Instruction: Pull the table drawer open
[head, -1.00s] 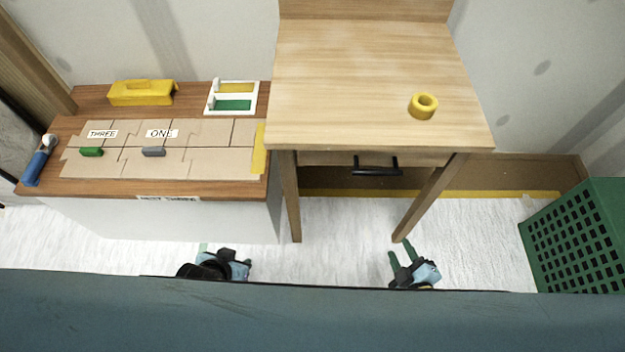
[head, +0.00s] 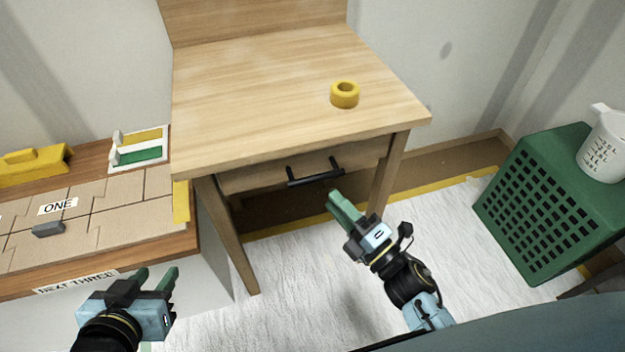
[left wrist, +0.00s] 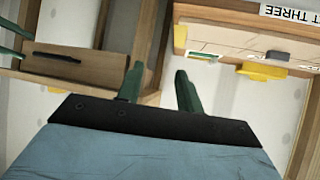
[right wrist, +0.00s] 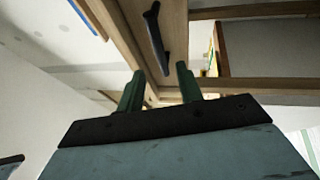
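The wooden table (head: 270,90) stands in the middle of the head view. Its drawer (head: 260,175) is shut under the top and carries a black bar handle (head: 315,172). The handle also shows in the right wrist view (right wrist: 157,40), ahead of the fingers, and in the left wrist view (left wrist: 57,57). My right gripper (head: 345,208) is below and a little right of the handle, apart from it; its fingers are open and empty in the right wrist view (right wrist: 158,88). My left gripper (head: 157,283) is open and empty in front of the workbench, far from the handle.
A yellow ring (head: 344,95) sits on the table. The workbench (head: 195,240) at left holds a brown board, a yellow block (head: 35,164) and a white-framed tray (head: 140,137). A green perforated crate (head: 540,200) with a white cup (head: 606,145) stands at right. Floor between is clear.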

